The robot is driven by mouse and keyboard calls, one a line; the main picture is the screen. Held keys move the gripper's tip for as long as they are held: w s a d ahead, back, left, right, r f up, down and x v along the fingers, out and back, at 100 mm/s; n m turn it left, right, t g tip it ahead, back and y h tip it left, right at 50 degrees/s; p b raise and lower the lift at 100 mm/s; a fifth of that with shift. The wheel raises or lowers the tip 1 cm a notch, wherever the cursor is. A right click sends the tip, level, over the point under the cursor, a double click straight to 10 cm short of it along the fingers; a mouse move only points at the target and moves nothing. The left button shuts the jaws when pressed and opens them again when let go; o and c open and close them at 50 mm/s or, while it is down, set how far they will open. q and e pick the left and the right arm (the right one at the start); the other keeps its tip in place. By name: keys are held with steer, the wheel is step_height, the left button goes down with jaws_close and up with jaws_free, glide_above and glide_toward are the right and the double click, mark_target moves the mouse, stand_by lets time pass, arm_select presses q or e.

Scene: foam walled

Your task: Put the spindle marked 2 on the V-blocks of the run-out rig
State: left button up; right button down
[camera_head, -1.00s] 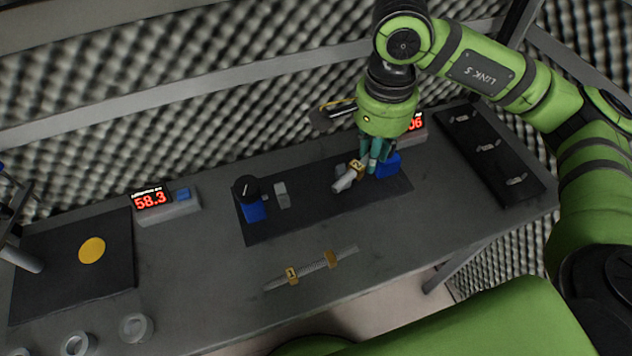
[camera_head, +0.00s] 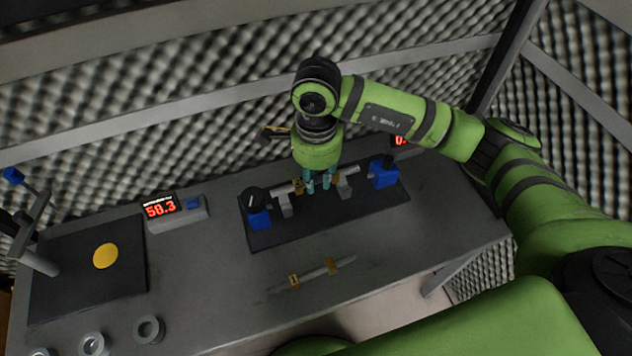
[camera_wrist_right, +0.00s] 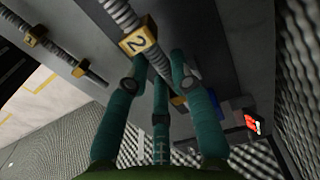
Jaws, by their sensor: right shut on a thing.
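The spindle marked 2 (camera_head: 347,168) is a pale ribbed rod with yellow tags; its "2" tag shows in the right wrist view (camera_wrist_right: 138,40). My right gripper (camera_head: 318,186) is shut around its middle, pointing down. The rod lies lengthwise over the run-out rig (camera_head: 300,223), a dark plate with two grey V-blocks, left (camera_head: 286,207) and right (camera_head: 345,187). The rod lines up with both blocks; I cannot tell whether it touches them. The fingers hide part of the rod. My left gripper is not in view.
Blue units stand at the rig's left (camera_head: 260,219) and right (camera_head: 383,175) ends. The spindle marked 1 (camera_head: 315,273) lies on the bench in front. A display reading 58.3 (camera_head: 160,207), a dark mat (camera_head: 70,280) and several grey rings (camera_head: 149,329) are at the left.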

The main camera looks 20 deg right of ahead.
mark_target(316, 180)
step_height(316, 180, down, 4)
steer(key=shift+r+p, duration=0.1)
steer(key=shift+p, duration=0.75)
steer(key=shift+f, duration=0.25)
steer(key=shift+f+b, duration=0.1)
steer(key=shift+b, duration=0.25)
steer(key=c, duration=1.1)
jaws_free()
